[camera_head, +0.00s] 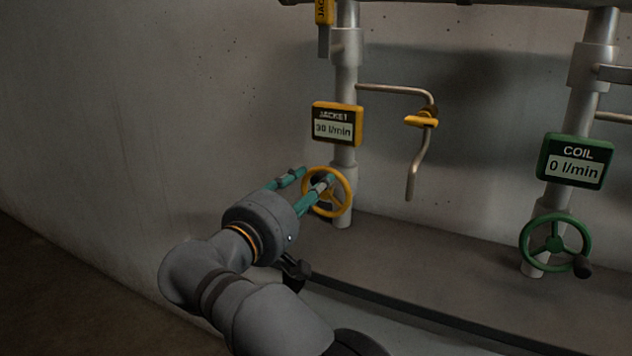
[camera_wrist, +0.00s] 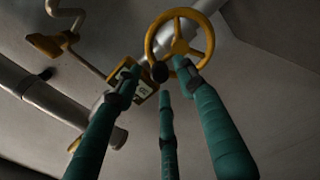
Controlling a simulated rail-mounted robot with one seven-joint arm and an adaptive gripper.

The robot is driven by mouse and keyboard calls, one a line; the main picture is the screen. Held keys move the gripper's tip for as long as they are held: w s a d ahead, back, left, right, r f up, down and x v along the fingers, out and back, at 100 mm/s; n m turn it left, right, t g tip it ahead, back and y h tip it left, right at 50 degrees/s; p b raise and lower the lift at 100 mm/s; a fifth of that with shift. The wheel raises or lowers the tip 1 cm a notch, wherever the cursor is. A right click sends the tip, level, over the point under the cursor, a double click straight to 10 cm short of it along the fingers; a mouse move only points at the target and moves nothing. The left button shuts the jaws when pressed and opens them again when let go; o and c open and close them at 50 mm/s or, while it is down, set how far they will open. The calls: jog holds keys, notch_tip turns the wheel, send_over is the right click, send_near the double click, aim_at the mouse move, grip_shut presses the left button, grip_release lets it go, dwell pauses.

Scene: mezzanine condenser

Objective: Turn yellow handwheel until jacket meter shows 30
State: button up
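The yellow handwheel (camera_head: 350,196) is on the jacket pipe, low on the left pipe in the head view. The jacket meter (camera_head: 337,124) above it reads 30 l/min. My gripper (camera_head: 315,178) is at the wheel's upper left, with its teal fingers partly covering the rim. In the wrist view, the handwheel (camera_wrist: 180,46) is beyond the fingertips, and its dark knob (camera_wrist: 160,72) appears between them. My gripper (camera_wrist: 157,76) has its fingers spread, with visible gaps beside the knob. I cannot tell whether any finger touches the wheel.
A green handwheel (camera_head: 555,243) with a dark knob stands at right, below the coil meter (camera_head: 574,161), which reads 0 l/min. A thin side pipe with a yellow valve lever (camera_head: 421,120) hangs right of the jacket meter. A grey ledge (camera_head: 430,265) runs below the pipes.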

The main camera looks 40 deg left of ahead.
aim_at(316, 182)
jog(key=s+d, duration=0.1)
jog(key=s, duration=0.8)
jog(key=shift+d, duration=0.3)
jog(key=shift+w, duration=0.1)
jog(key=w, duration=0.4)
jog(key=w+a, duration=0.1)
jog(key=w, duration=0.3)
jog(key=w+a, duration=0.1)
jog(key=w, duration=0.3)
jog(key=shift+s, duration=0.1)
